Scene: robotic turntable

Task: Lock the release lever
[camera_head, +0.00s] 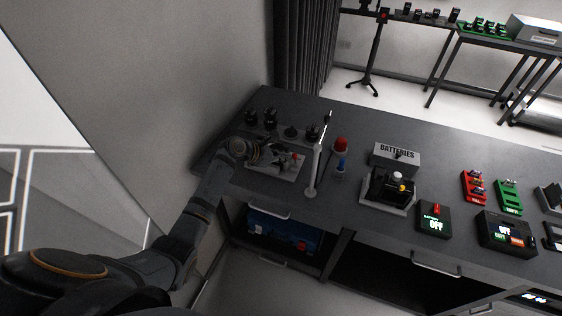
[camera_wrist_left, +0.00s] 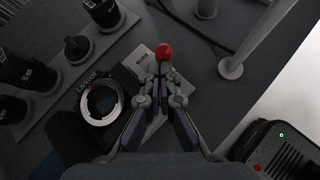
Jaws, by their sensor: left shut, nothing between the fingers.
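A small red knob (camera_wrist_left: 164,51), which looks like the tip of the release lever, is just beyond the fingertips of my left gripper (camera_wrist_left: 164,82) in the left wrist view. I cannot tell whether they touch. My left gripper is shut with nothing between its fingers. In the head view my left gripper (camera_head: 279,160) is low over a grey plate at the left end of the table, and the red knob (camera_head: 294,156) shows right beside its tips. The lever's shaft and base are largely hidden by the fingers. My right gripper is not in view.
A camera body with a round lens mount (camera_wrist_left: 100,102) lies left of the fingers, with several black lenses (camera_wrist_left: 103,12) behind it. A pale upright post (camera_head: 315,168) stands right of the plate. A battery box (camera_head: 396,158) and control boxes (camera_head: 434,219) are further right on the dark table.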

